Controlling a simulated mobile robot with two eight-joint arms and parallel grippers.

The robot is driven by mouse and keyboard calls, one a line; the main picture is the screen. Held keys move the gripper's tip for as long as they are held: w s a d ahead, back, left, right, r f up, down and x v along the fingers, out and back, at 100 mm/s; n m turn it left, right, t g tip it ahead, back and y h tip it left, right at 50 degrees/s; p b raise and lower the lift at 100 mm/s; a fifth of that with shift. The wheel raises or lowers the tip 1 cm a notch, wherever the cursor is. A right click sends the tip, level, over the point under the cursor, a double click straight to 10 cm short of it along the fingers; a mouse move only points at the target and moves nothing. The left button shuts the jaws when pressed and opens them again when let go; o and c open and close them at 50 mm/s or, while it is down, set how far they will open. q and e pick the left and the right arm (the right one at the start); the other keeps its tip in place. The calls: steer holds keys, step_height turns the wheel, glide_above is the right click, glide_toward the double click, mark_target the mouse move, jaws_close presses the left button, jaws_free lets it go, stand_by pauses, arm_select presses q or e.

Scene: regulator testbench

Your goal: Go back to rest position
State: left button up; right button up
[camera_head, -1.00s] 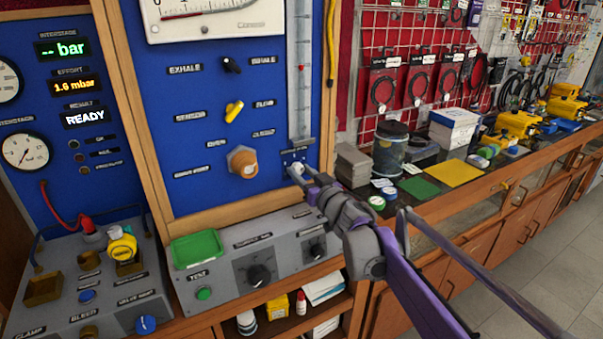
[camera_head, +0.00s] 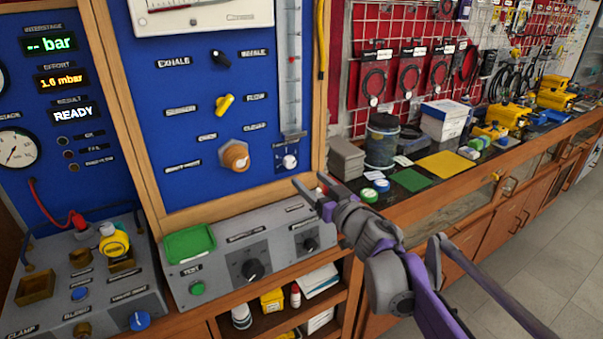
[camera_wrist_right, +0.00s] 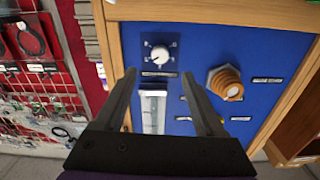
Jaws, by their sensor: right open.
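My right gripper (camera_head: 312,190) is open and empty in the head view, in front of the lower right edge of the blue panel (camera_head: 200,130). It stands below and just right of the white knob (camera_head: 289,161) and is apart from it. In the right wrist view both fingers of my right gripper (camera_wrist_right: 162,85) are spread, with the white knob (camera_wrist_right: 159,54) on the panel beyond them. My left gripper is in neither view.
The grey console (camera_head: 236,255) with black dials and a green tray (camera_head: 189,245) lies below the panel. A wooden counter on the right bears grey boxes (camera_head: 346,158), a dark jar (camera_head: 381,142) and a yellow mat (camera_head: 446,164). Floor (camera_head: 540,240) shows at right.

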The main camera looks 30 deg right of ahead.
steer(key=shift+s, duration=1)
